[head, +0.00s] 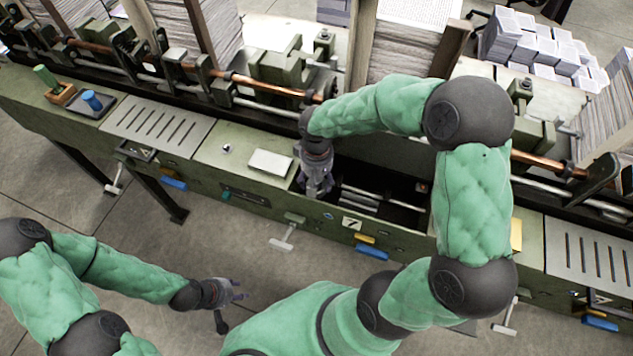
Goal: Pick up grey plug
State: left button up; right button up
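I cannot make out a grey plug for certain. A small pale grey piece (227,148) sits on the green machine top, left of a whitish rectangular block (271,162). My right gripper (315,190) points down at the left end of a dark open bay, just right of the whitish block. Its fingertips are dark and small, so whether it is open or holds something cannot be told. My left gripper (232,302) is over the floor in front of the machine, fingers spread apart and empty.
The bay (380,206) holds metal rods. Paper stacks (405,45) and a copper-coloured bar (265,84) run behind. T-handles (283,240) stick out in front.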

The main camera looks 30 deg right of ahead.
jog(key=c, duration=1.2)
jog(key=shift+r, duration=0.15)
